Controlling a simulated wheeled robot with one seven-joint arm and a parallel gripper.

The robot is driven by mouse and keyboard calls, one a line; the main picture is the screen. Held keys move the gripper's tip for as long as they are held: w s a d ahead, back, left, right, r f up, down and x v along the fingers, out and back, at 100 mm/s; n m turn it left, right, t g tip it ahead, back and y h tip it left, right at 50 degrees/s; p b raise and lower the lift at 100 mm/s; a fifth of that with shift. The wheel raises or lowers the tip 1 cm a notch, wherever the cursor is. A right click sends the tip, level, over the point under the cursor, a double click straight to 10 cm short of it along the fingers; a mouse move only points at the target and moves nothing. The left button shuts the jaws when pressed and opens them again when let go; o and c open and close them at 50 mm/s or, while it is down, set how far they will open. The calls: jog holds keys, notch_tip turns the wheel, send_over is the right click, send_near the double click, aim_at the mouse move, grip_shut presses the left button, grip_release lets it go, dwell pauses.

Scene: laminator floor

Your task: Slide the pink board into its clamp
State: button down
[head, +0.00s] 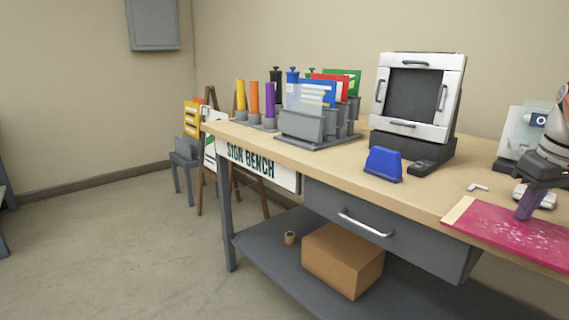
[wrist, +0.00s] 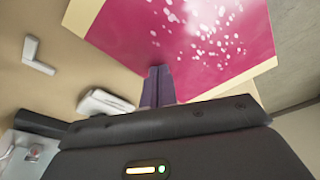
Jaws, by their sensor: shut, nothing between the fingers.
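The pink board (head: 510,234) lies flat at the right front of the bench, white-speckled with a pale strip on its left end. It reaches out to or past the bench's front edge. In the wrist view the board (wrist: 205,35) fills the top, with pale borders. My gripper (head: 525,213) points down at the board's back part, its purple fingers shut and empty. In the wrist view the fingertips (wrist: 158,74) overlap the pink near its edge; I cannot tell whether they touch. I cannot tell which thing is the clamp.
Behind the board are a small L-shaped piece (head: 478,187) and a white block (wrist: 104,102). A blue block (head: 384,164), a white-framed machine (head: 418,98) and a rack of coloured panels (head: 302,125) stand further left. A pale upright panel (head: 518,132) stands at the back right.

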jog(key=shift+w+d+p, duration=0.35)
jog(key=shift+w+d, duration=0.45)
jog(key=shift+d, duration=0.35)
